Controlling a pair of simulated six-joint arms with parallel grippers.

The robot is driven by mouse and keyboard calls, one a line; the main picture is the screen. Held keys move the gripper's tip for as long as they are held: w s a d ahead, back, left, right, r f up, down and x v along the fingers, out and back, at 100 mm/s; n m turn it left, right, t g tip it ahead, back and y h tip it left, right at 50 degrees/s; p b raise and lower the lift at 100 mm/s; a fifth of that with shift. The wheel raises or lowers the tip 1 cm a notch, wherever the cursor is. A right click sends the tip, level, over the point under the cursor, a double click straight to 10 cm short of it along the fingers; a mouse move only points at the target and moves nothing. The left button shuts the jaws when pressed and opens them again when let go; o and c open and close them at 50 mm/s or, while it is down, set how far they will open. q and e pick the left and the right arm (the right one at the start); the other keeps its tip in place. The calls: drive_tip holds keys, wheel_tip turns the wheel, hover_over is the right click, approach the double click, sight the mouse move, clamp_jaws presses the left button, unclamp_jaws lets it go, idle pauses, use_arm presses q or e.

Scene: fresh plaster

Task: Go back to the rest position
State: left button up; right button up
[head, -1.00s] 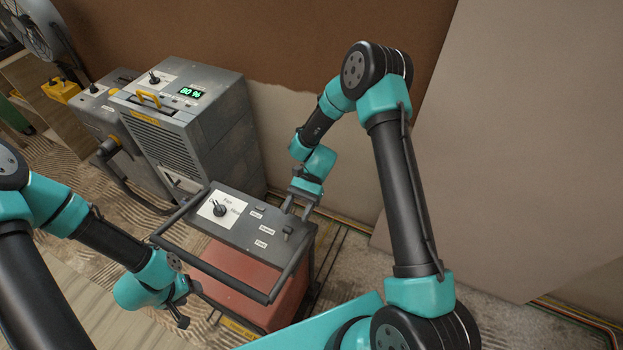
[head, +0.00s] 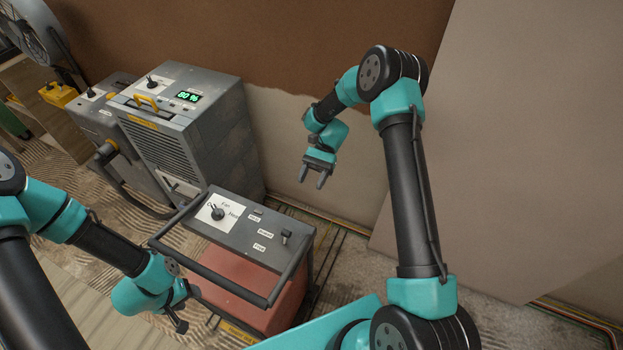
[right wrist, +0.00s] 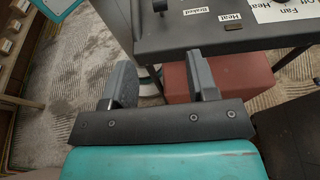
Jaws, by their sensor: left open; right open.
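My right gripper (head: 315,180) is open and empty in the head view, raised above and behind the right part of a grey control panel (head: 205,227). In the right wrist view its two fingers (right wrist: 163,85) stand apart with nothing between them, and the panel (right wrist: 205,35) shows beyond them. My left gripper (head: 182,308) is at the lower left, beside the red cart body (head: 245,290); its fingers are partly hidden and I see nothing held. The panel carries a black knob (head: 218,212) on a white label plate and a small switch (head: 286,236).
A dark handle rail (head: 228,286) runs around the panel's front. A grey machine (head: 220,115) with a green "80 %" display stands behind left, close to another grey unit (head: 115,125). The plaster wall (head: 345,215) is behind my right gripper. Cables run along its foot.

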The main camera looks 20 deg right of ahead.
drive_tip(key=shift+a, duration=0.1)
drive_tip(key=x, duration=1.5)
drive_tip(key=shift+s+a, duration=0.15)
